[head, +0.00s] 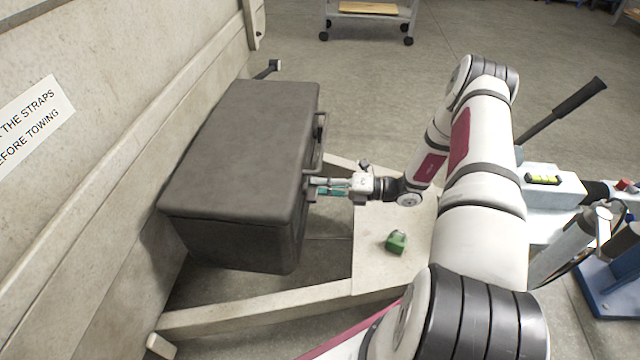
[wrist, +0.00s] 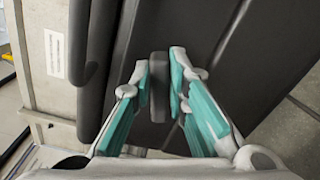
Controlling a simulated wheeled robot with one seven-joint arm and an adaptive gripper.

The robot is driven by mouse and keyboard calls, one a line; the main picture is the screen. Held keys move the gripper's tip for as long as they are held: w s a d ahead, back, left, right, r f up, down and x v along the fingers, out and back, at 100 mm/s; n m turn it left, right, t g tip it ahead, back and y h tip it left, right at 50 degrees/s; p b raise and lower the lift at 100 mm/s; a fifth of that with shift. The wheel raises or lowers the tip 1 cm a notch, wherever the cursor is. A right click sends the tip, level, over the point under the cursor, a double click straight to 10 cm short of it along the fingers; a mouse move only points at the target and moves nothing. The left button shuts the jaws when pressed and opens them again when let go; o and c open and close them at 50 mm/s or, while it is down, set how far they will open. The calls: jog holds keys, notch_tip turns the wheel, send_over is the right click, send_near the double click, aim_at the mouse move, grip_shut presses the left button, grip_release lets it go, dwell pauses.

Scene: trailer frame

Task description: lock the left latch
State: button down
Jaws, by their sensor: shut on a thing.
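The dark grey box (head: 240,150) stands shut on the trailer frame, its front facing right in the head view. My gripper (head: 316,187) is at that front, toward the near end, beside the box's handle (head: 320,137). In the wrist view my gripper (wrist: 161,72) has its teal-padded fingers on both sides of a small dark grey latch (wrist: 160,102), shut on it. The fingers hide the latch in the head view. I cannot tell whether it is locked.
A small green object (head: 396,242) lies on the pale trailer plate (head: 375,270) below my arm. The trailer wall (head: 110,170) with a sign stands behind the box. A jack lever (head: 565,105) rises at the right. A cart (head: 370,15) is far off.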

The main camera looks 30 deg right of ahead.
jog(key=shift+d+f+m, duration=0.1)
jog(key=shift+f+m, duration=0.1)
jog(key=shift+m, duration=0.7)
jog(key=shift+f+m, duration=0.15)
jog(key=shift+m, duration=0.75)
jog(key=c, duration=1.6)
grip_release()
jog(key=shift+o, duration=0.2)
jog(key=v, duration=1.2)
